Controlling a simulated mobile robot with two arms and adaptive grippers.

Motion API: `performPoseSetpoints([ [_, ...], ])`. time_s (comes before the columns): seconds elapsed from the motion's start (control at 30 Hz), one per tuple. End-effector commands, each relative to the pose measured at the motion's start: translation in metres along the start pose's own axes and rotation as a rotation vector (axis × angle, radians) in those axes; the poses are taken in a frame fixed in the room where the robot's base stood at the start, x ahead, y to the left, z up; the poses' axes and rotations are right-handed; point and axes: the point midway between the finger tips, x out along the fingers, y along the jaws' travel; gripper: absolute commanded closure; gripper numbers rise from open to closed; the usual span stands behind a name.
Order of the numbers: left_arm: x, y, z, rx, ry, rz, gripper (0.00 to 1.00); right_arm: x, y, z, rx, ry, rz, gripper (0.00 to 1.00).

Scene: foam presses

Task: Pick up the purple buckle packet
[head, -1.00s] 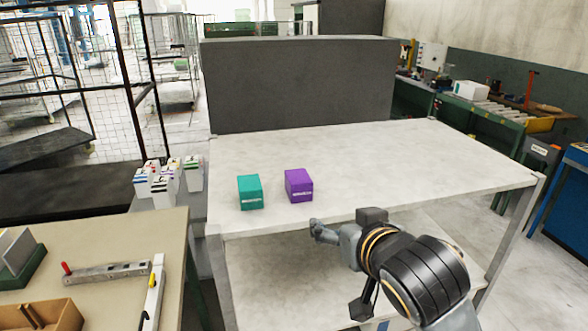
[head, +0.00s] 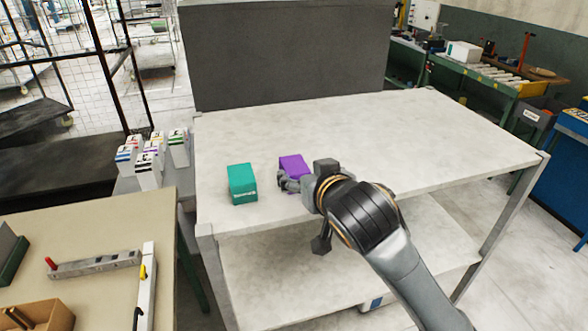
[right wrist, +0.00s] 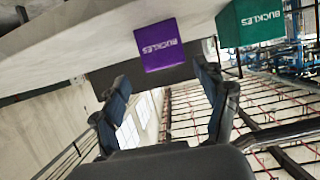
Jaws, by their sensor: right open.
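The purple buckle packet (head: 293,163) stands on the white table (head: 420,140), near its front edge. In the right wrist view the packet (right wrist: 159,45) shows the word BUCKLES and lies beyond the fingertips, above the gap between them. My right gripper (head: 284,182) is open, at the near side of the packet, and hides its lower part in the head view. In the right wrist view the open fingers (right wrist: 168,92) have nothing between them. My left gripper is not in view.
A teal buckle packet (head: 242,184) stands just left of the purple one; it also shows in the right wrist view (right wrist: 250,22). A dark grey panel (head: 285,55) closes the table's back. The table's right half is clear. A beige bench (head: 110,230) stands at the left.

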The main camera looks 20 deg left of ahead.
Motion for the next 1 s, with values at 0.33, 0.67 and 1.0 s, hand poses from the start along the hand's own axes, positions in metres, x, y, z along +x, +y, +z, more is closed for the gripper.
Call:
performPoseSetpoints([
  [0.33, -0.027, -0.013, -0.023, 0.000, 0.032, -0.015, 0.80, 0.036, -0.008, -0.002, 0.000, -0.002, 0.000, 0.26],
  [0.67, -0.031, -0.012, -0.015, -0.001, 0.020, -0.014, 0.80, 0.053, -0.008, 0.001, 0.000, 0.001, 0.000, 0.26],
  [1.0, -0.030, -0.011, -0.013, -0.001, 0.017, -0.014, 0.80, 0.053, -0.008, 0.001, 0.000, 0.001, 0.000, 0.73],
])
